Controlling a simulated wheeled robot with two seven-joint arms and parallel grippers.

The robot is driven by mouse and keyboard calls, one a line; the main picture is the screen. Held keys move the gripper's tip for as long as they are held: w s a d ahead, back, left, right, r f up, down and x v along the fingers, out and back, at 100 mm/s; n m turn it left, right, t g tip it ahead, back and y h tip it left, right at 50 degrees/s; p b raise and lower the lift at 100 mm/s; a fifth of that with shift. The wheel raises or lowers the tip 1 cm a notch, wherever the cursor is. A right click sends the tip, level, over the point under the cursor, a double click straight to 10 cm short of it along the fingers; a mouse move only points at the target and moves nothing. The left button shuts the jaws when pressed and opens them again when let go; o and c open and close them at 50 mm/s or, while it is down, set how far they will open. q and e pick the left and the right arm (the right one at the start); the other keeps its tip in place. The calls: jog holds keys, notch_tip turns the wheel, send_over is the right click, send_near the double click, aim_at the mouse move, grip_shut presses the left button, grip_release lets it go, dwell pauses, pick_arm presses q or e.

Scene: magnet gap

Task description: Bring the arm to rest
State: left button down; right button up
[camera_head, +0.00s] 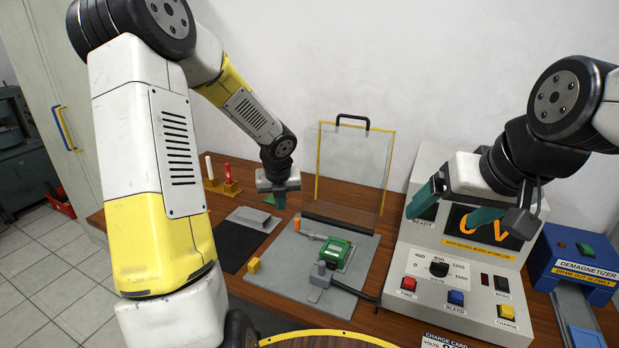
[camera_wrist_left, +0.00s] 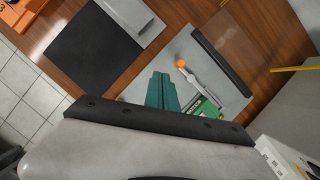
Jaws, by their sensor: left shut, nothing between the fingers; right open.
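My left gripper (camera_head: 279,199) hangs over the back part of the bench, fingers pointing down, beside the clear shield. Its green fingers are together with nothing between them; in the left wrist view the closed fingers (camera_wrist_left: 162,91) show above the grey plate. My right gripper (camera_head: 452,206) is open and empty in front of the upper panel of the charger console (camera_head: 468,262), its green fingers apart. It partly covers the console's display. The grey plate (camera_head: 285,282) carries a green device (camera_head: 335,251), and its orange-tipped part (camera_wrist_left: 181,64) also shows in the left wrist view.
The clear yellow-edged shield (camera_head: 350,170) stands upright behind the plate. A black mat (camera_head: 243,250) lies left of the plate. The blue demagnetizer (camera_head: 580,265) stands at the right. Red and white handled tools (camera_head: 228,172) stand at the back left.

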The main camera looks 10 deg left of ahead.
pick_arm(q)
jog(key=s+r+n, duration=0.6)
jog(key=r+n, duration=0.3)
jog(key=s+d+r+n+h, duration=0.1)
jog(key=s+d+r+n, duration=0.1)
jog(key=s+n, duration=0.4)
jog(key=s+d+r+n+t+h, duration=0.1)
jog(key=s+d+r+n, duration=0.1)
jog(key=s+r+n, duration=0.3)
jog(key=s+d+r+n+t+h, duration=0.1)
jog(key=s+d+r+n, duration=0.1)
jog(key=s+n, duration=0.7)
jog(key=r+n, duration=0.1)
jog(key=n, duration=0.2)
jog(key=shift+s+r, duration=0.2)
jog(key=shift+s, duration=0.05)
